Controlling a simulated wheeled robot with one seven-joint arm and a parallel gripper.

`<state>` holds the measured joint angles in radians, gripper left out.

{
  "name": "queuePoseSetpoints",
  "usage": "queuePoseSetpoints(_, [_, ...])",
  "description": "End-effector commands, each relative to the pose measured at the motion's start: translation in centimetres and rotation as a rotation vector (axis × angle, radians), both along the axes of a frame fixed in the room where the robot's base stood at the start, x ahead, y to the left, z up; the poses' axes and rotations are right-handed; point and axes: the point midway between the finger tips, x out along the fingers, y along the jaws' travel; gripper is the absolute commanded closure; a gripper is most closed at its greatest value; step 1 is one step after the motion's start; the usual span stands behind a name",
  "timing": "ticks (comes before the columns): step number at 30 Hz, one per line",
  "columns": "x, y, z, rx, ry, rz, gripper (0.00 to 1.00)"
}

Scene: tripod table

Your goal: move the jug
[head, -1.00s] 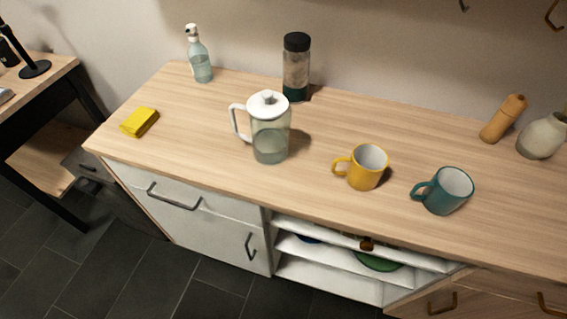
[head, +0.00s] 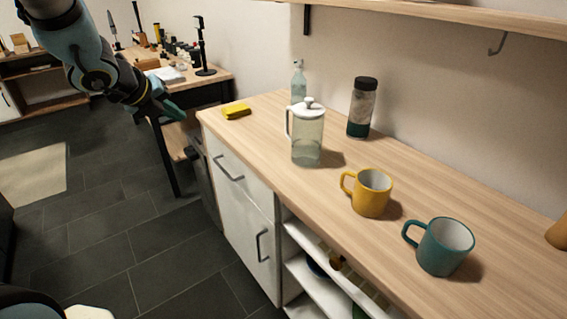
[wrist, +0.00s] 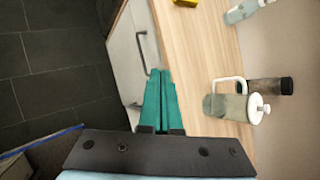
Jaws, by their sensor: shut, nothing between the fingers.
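The jug (head: 307,138) is clear and greenish with a white lid and a white handle on its left side. It stands upright on the wooden counter in the head view. In the wrist view the jug (wrist: 227,106) shows to the right of my fingers, its handle toward the top of the picture. My gripper (head: 176,112) hangs out beyond the counter's front left in the head view, well apart from the jug. In the wrist view the teal fingers of my gripper (wrist: 159,75) are together with nothing between them.
Near the jug on the counter (head: 262,122) are a yellow sponge (head: 236,111), a clear bottle (head: 298,82) and a dark-lidded flask (head: 361,108). A yellow mug (head: 370,193) and a teal mug (head: 440,246) stand nearer. A wall shelf (head: 450,12) overhangs the back. Floor is free at left.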

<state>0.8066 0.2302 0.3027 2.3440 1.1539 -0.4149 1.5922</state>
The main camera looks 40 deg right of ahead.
Motion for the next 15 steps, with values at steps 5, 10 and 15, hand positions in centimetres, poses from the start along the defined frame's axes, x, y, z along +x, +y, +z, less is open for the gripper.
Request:
queuePoseSetpoints(5, [-6.9, -7.3, -3.0, 0.11, -0.31, -0.727, 1.0])
queuePoseSetpoints(10, [-11.3, -9.5, -4.2, 0.132, -0.478, -1.109, 1.0])
queuePoseSetpoints(15, [-12.6, -10.3, -4.9, 0.134, -0.523, -1.214, 1.0])
